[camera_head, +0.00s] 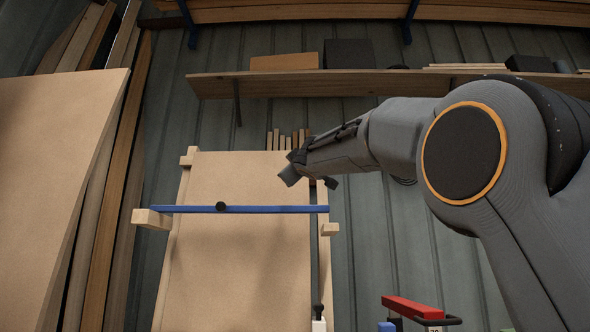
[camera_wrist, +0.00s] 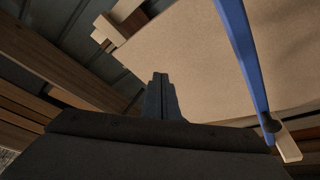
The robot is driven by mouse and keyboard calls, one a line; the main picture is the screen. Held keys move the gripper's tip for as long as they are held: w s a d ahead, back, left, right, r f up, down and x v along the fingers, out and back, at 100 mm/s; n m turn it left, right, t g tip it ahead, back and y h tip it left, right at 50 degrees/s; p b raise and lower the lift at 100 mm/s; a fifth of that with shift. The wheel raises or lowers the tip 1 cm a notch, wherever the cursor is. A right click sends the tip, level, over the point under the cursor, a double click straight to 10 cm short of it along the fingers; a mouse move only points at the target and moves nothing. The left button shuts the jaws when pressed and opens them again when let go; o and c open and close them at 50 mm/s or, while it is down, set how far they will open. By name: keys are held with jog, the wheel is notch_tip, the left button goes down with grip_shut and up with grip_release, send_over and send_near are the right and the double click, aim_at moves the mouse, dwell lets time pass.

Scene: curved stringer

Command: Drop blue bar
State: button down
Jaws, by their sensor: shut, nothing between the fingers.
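The blue bar (camera_head: 270,209) lies level across the front of an upright tan panel (camera_head: 250,260) in the head view. A black knob (camera_head: 221,206) sits on the bar, left of its middle. The bar's left end is at a pale wood block (camera_head: 152,218). My gripper (camera_head: 308,180) is above the bar's right end, apart from it. In the wrist view the gripper (camera_wrist: 160,80) is shut and empty, and the blue bar (camera_wrist: 243,55) runs along the right side.
A shelf (camera_head: 350,84) with boxes is on the wall behind. Boards (camera_head: 50,170) lean at the left. A red-topped clamp (camera_head: 412,307) and other small items are at the bottom right. A short wood block (camera_head: 329,229) juts out at the panel's right edge.

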jog(key=v, duration=0.7)
jog(key=shift+s+b, duration=0.3)
jog(key=shift+f, duration=0.1)
dwell(0.6)
